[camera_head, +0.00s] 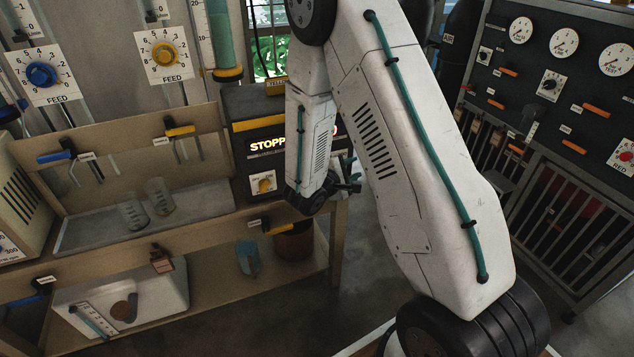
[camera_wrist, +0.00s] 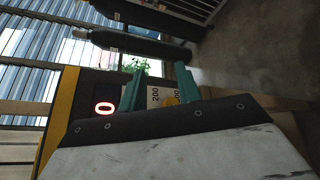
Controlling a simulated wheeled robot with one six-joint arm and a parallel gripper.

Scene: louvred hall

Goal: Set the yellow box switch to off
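The dark box with a yellow band (camera_head: 285,120) stands at the right end of the bench in the head view. In the wrist view the yellow-edged box (camera_wrist: 57,120) shows a lit "0", and the numbered plate with the yellow knob (camera_wrist: 171,101) is partly hidden. My gripper (camera_wrist: 160,68) has its teal fingers apart, with the plate seen between and beyond them. Contact cannot be told. In the head view my gripper (camera_head: 350,178) is partly hidden.
A blue feed dial (camera_head: 41,75) and a yellow feed dial (camera_head: 165,54) are on the wall. Bench shelves hold beakers (camera_head: 158,196) and a brown pot (camera_head: 293,242). A dark gauge panel (camera_head: 560,85) stands right. Open floor lies between.

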